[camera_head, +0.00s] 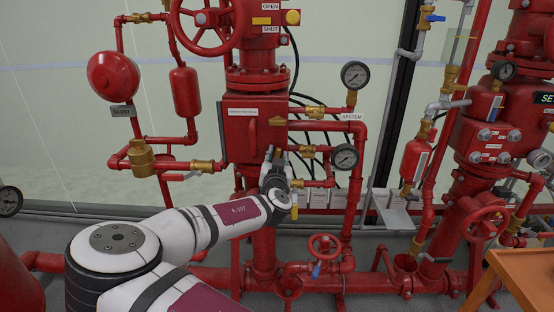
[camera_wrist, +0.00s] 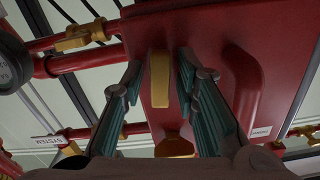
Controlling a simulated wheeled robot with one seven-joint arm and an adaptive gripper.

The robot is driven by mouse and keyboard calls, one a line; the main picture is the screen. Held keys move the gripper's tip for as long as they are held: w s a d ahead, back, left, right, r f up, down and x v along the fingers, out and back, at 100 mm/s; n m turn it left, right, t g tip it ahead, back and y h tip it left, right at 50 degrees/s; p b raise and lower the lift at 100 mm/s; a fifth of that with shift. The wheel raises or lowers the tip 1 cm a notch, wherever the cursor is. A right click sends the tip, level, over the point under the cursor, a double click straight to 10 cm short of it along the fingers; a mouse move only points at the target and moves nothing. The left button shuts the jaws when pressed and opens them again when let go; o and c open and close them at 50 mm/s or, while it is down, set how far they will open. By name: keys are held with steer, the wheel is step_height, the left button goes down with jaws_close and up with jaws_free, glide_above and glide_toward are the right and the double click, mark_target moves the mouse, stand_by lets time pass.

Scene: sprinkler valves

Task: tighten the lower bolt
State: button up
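A red box-shaped valve body (camera_head: 254,135) stands in the middle of the head view. It also fills much of the wrist view (camera_wrist: 215,30). A gold bar-like fitting (camera_wrist: 160,80), which looks like the lower bolt, shows between my fingers in the wrist view. A second gold fitting (camera_wrist: 174,146) sits apart from it; it shows in the head view (camera_head: 278,121) on the upper part of the body's right side. My gripper (camera_wrist: 160,68) is open, with a finger on each side of the gold bar and visible gaps. In the head view my gripper (camera_head: 274,153) hides the lower fitting.
Pressure gauges (camera_head: 355,75) (camera_head: 345,157) and red pipes with gold joints stand right of the body. A red handwheel (camera_head: 325,246) is low in front. An orange table (camera_head: 520,275) is at the lower right. A grey wall lies behind.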

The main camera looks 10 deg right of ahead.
jaws_close()
steer(key=shift+m+p, duration=0.3)
steer(key=shift+m, duration=1.4)
steer(key=shift+m, duration=0.7)
steer(key=shift+a+m, duration=0.1)
steer(key=shift+m, duration=0.9)
